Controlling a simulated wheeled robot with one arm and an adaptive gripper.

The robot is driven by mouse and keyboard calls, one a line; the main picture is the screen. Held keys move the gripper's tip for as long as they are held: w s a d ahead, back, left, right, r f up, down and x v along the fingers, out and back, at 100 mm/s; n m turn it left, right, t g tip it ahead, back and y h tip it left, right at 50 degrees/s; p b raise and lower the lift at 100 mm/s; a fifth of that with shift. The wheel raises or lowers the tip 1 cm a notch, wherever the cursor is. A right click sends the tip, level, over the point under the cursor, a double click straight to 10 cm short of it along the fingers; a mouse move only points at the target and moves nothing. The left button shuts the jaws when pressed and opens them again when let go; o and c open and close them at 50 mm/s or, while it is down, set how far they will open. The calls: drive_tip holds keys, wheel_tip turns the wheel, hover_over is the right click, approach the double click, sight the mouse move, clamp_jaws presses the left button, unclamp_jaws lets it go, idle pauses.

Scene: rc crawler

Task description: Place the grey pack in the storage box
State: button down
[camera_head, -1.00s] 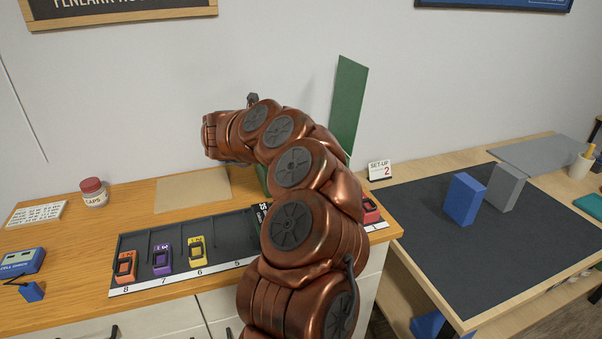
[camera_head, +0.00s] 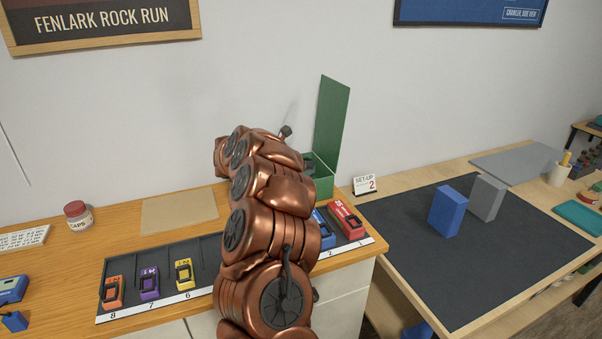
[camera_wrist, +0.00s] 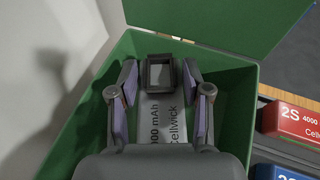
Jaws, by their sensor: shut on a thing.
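The storage box is a green box (camera_head: 322,188) at the back right of the wooden bench, with its lid (camera_head: 335,118) standing open. In the wrist view, the green box (camera_wrist: 228,98) surrounds my gripper (camera_wrist: 159,78). My gripper is shut on the grey pack (camera_wrist: 165,122), one finger on each side. The pack has a pale label reading "Cellwick" and a dark square loop at its far end. The pack is within the box walls; I cannot tell whether it touches the floor. In the head view my arm hides the pack and gripper.
A black rack (camera_head: 130,272) along the bench front holds orange (camera_head: 113,291), purple (camera_head: 149,282), yellow (camera_head: 184,273), blue (camera_head: 323,228) and red (camera_head: 347,219) packs. A second table (camera_head: 395,235) on the right bears a blue block (camera_head: 447,210) and a grey block (camera_head: 487,198).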

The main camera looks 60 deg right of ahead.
drive_tip(key=shift+f+p, duration=0.4)
drive_tip(key=shift+f, duration=1.6)
drive_tip(key=shift+f, duration=0.15)
drive_tip(key=c, duration=0.5)
unclamp_jaws()
drive_tip(key=b+v, duration=0.3)
drive_tip(key=v, duration=0.9)
drive_tip(key=shift+b, duration=0.35)
